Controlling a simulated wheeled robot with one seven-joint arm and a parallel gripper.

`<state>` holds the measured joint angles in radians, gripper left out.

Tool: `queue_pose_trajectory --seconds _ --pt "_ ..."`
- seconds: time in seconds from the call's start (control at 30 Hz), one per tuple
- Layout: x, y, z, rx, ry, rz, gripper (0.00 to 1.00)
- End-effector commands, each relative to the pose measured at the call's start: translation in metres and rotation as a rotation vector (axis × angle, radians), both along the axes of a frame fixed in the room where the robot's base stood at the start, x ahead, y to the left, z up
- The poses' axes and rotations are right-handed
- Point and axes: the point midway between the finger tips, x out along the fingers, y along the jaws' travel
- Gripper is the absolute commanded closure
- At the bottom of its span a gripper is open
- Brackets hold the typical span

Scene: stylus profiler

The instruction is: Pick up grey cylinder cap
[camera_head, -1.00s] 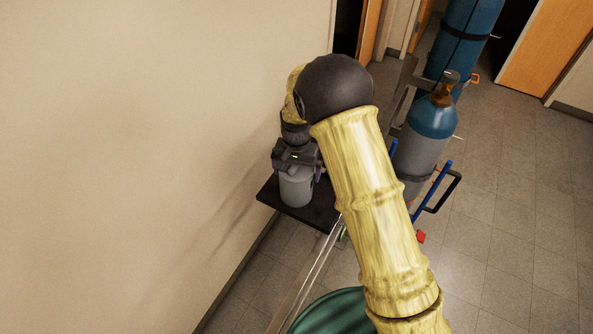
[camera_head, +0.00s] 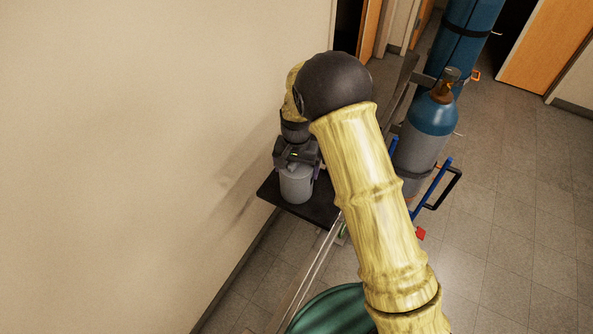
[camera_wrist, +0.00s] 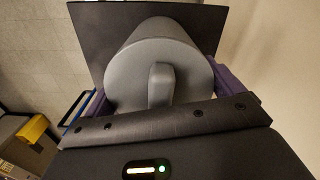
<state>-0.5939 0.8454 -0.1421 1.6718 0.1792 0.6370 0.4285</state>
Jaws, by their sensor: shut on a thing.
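The grey cylinder cap (camera_head: 296,186) is at the top of a grey cylinder on a small dark shelf beside the wall. In the wrist view the cap (camera_wrist: 138,73) shows as a round grey face with a raised tab, and the cylinder's side runs away behind it. My gripper (camera_head: 297,172) is over it, with purple fingers on either side. In the wrist view the fingers (camera_wrist: 160,86) flank the cap left and right and close on it. The seam between cap and cylinder cannot be made out.
The dark shelf (camera_head: 322,214) stands against the beige wall (camera_head: 150,150). Blue and grey gas cylinders (camera_head: 428,125) on a blue-handled rack stand close on the right. A green round thing (camera_head: 330,312) is in the foreground. Tiled floor lies open on the right.

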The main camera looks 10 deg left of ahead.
Motion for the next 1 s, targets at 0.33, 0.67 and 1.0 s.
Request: queue_pose_trajectory --seconds 0.33,0.67,1.0 --pt "0.001 0.001 0.016 0.004 -0.005 0.0 0.61" --pt "0.001 0.001 0.072 0.004 -0.008 0.001 0.61" --pt "0.0 0.0 0.101 0.001 -0.002 0.0 0.61"
